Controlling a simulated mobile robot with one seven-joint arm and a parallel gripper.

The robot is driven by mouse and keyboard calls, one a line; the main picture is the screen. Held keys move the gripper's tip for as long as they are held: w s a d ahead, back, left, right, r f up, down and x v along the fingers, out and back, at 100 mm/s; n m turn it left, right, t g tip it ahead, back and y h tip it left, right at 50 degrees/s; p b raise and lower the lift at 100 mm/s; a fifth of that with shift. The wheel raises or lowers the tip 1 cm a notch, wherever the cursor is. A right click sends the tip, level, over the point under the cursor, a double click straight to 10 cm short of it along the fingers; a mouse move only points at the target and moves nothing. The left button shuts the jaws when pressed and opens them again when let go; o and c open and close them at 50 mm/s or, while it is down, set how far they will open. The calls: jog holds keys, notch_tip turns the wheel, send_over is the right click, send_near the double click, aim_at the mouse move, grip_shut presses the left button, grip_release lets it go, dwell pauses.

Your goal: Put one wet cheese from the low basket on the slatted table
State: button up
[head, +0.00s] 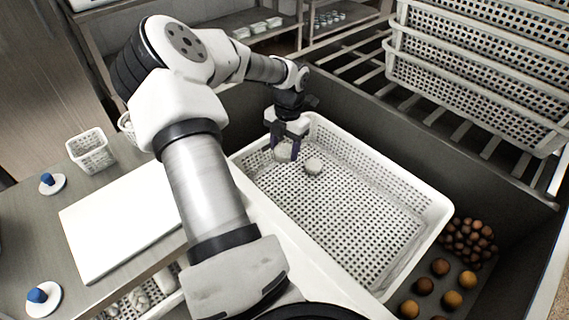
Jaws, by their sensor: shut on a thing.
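The low basket (420,228) is a white perforated tray, standing in a dark bin in front of me. One round white cheese (313,166) lies on its floor near the far left end. My gripper (287,152) points down inside that far left end, just left of this cheese. It is shut on another pale round cheese (281,153), partly hidden by the fingers. I cannot tell whether the held cheese touches the basket floor. The slatted table (440,116) is at the back right, with grey slats.
Stacked white perforated baskets (476,75) stand on the slatted table, with bare slats in front and to the left. Brown and orange balls (467,242) lie right of the low basket. A white board (120,222) and a small basket (92,152) are on the left counter.

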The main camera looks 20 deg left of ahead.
aim_at(285, 149)
notch_tip(285, 149, up, 6)
jog(key=shift+f, duration=0.1)
jog(key=shift+s, duration=0.1)
dwell(0.4)
